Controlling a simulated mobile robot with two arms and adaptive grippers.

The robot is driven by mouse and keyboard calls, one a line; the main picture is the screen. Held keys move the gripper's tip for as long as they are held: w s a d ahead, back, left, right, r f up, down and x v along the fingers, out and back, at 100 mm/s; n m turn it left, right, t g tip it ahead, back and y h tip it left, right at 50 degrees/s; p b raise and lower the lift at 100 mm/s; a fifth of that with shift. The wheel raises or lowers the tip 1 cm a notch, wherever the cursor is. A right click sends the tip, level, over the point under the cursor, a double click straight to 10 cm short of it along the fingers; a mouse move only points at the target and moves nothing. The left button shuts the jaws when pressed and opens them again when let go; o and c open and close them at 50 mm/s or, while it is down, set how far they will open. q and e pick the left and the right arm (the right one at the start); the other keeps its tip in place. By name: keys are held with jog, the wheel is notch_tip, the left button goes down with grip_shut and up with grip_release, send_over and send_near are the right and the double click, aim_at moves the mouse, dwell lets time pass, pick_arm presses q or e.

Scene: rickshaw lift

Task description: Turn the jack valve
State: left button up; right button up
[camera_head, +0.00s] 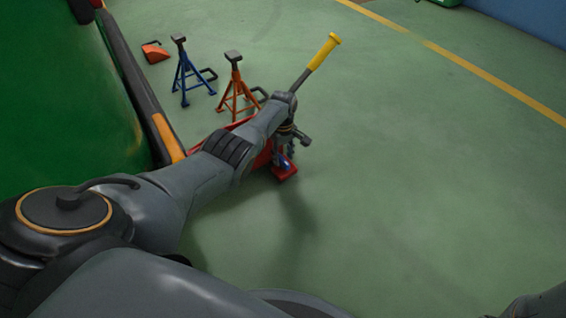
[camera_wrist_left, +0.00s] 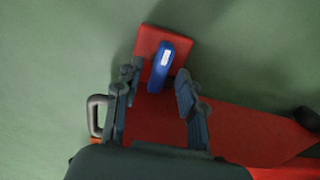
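The red floor jack (camera_head: 288,171) stands on the green floor, partly hidden behind my left arm in the head view. Its blue valve (camera_head: 284,161), with a small white label, shows at the red end; it also shows in the left wrist view (camera_wrist_left: 161,66). My left gripper (camera_wrist_left: 157,78) is open, its two dark fingers apart on either side of the near part of the valve. I cannot tell whether a finger touches it. In the head view the left gripper (camera_head: 283,150) points down over the jack. My right gripper is not in view; only a dark arm part shows at bottom right.
The jack's lever with a yellow grip (camera_head: 323,51) rises behind my left wrist. A blue jack stand (camera_head: 185,72) and an orange one (camera_head: 236,85) stand beyond. An orange wedge (camera_head: 154,52) lies farther back. A green vehicle (camera_head: 60,80) fills the left. Floor right is clear.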

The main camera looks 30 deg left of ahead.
pick_arm(q)
jog(key=shift+f, duration=0.45)
grip_shut()
